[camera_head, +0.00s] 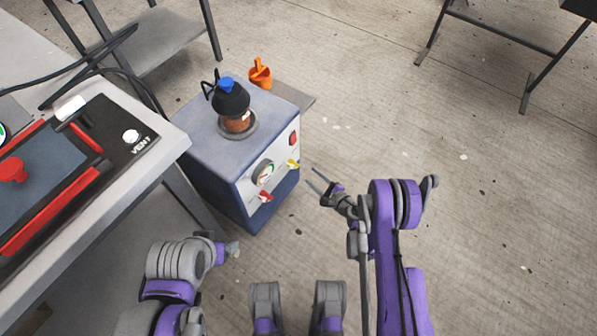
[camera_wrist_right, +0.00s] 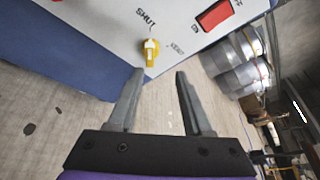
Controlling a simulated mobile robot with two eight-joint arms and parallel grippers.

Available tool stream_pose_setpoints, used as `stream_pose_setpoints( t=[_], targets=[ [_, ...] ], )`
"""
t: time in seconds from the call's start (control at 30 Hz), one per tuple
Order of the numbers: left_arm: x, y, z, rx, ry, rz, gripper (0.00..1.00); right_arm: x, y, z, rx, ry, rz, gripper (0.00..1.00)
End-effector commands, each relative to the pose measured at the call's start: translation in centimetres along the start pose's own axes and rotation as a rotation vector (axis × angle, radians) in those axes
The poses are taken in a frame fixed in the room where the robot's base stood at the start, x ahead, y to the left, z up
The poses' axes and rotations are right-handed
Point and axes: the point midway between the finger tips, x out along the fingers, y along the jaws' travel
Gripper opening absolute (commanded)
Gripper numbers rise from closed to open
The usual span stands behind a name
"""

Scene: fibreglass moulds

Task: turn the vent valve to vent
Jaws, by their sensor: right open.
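The vent valve (camera_head: 293,163) is a small yellow handle on the front of the blue-and-white pump box, near its right edge. In the right wrist view the yellow handle (camera_wrist_right: 151,50) sits between a SHUT label and a VENT label. My right gripper (camera_head: 318,180) is open and empty, just to the right of the valve. In the wrist view its fingertips (camera_wrist_right: 159,75) point at the panel, with the handle just beyond them and apart from them. My left gripper (camera_head: 232,248) is low at the left; its jaws are too small to read.
The pump box (camera_head: 222,150) also carries a gauge (camera_head: 263,172), a red handle (camera_head: 265,197) and a red switch (camera_head: 294,138). A mould table (camera_head: 165,150) stands left. Floor to the right is clear.

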Motion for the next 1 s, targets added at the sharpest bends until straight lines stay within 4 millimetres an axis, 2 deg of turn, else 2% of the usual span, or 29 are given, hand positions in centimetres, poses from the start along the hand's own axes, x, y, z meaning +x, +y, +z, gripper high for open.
stream_pose_setpoints(
  t=[0.03,0.1,0.23,0.5,0.7,1.0],
  targets=[
    [0.3,0.0,0.1,0.0,-0.001,0.0,0.75,0.1,1.0,-0.5,-0.028,-0.003,0.015,0.5],
    [0.4,0.0,0.1,0.0,-0.001,0.0,0.75,0.3,1.6,-0.7,-0.052,-0.007,0.026,0.5],
    [0.5,0.0,0.1,0.0,-0.002,0.0,0.75,1.6,1.8,-0.6,-0.057,-0.009,0.029,0.5],
    [1.4,0.0,0.3,0.0,-0.004,0.0,0.75,6.8,1.9,-0.6,-0.054,-0.008,0.028,0.5],
    [1.9,0.0,0.5,0.0,-0.006,0.0,0.75,9.7,1.9,-0.6,-0.053,-0.007,0.027,0.5],
    [2.0,0.0,0.5,0.0,-0.006,0.0,0.75,10.9,1.8,-0.5,-0.052,-0.006,0.025,0.5]
  ],
)
